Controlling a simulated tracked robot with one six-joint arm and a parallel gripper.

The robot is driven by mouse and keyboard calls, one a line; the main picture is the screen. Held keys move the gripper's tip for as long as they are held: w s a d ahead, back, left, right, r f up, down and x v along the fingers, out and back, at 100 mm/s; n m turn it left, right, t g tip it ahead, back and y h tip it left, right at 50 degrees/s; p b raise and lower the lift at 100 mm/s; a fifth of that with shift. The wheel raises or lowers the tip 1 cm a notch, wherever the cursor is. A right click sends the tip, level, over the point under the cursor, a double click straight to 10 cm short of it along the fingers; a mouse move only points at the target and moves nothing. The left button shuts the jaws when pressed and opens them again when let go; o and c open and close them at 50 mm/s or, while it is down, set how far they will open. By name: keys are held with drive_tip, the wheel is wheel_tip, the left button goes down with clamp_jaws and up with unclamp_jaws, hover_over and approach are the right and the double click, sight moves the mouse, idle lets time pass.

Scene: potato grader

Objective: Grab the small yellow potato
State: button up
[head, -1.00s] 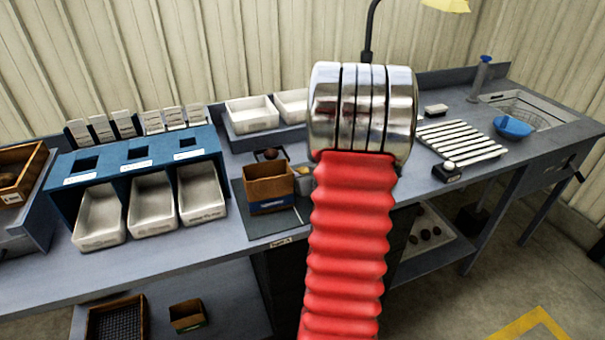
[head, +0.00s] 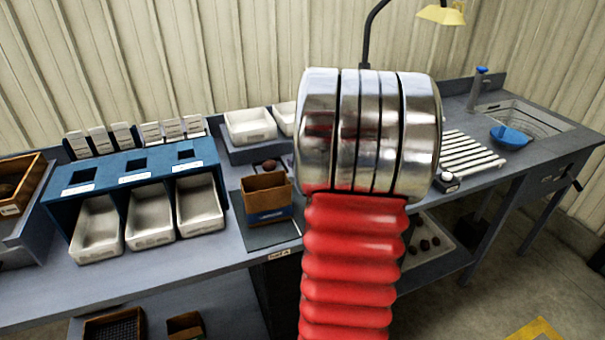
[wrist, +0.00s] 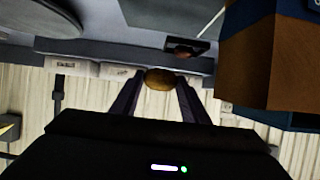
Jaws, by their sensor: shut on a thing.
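The small yellow potato (wrist: 160,80) shows in the wrist view between the tips of my two dark fingers. My gripper (wrist: 158,88) is shut on it, with a finger on each side. In the head view my arm's red sleeve and metal joint hide both the gripper and this potato. I cannot tell from the wrist view how high the potato is above the bench.
An open cardboard box (head: 268,214) stands on a dark mat on the bench; it is close at right in the wrist view (wrist: 272,60). A brown potato (head: 270,165) lies behind it. A blue rack (head: 140,178) with white bins stands left. A slatted rack (head: 470,152) and blue bowl (head: 510,137) are right.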

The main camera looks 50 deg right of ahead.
drive_tip(key=shift+r, duration=0.6)
